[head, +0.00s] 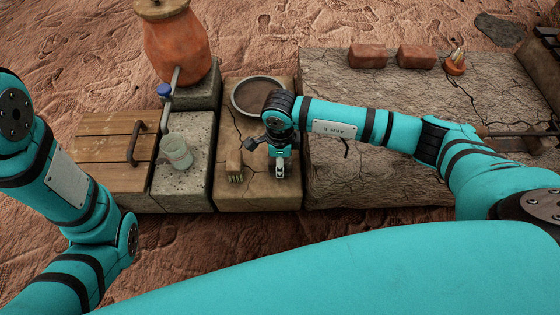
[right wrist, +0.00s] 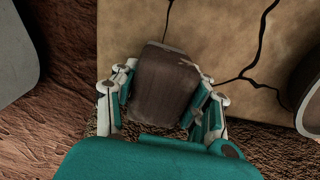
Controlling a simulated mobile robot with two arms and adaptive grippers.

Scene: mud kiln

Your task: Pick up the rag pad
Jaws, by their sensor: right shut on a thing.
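The rag pad (right wrist: 163,85) is a dark brown, worn, roughly rectangular pad in the right wrist view. My right gripper (right wrist: 163,103) is shut on it, with one finger along each side and the pad's far part reaching past the fingertips. In the head view my right gripper (head: 280,176) points down over the tan, cracked block. The pad cannot be made out there, as the gripper covers it. I cannot tell whether the pad touches the block. My left arm shows at the left of the head view, but its gripper is not in view.
A glass (head: 176,152), a wooden lid (head: 105,148) and a clay jar (head: 176,45) stand left. Two bricks (head: 368,56) (head: 417,56) lie on the wide slab (head: 350,178).

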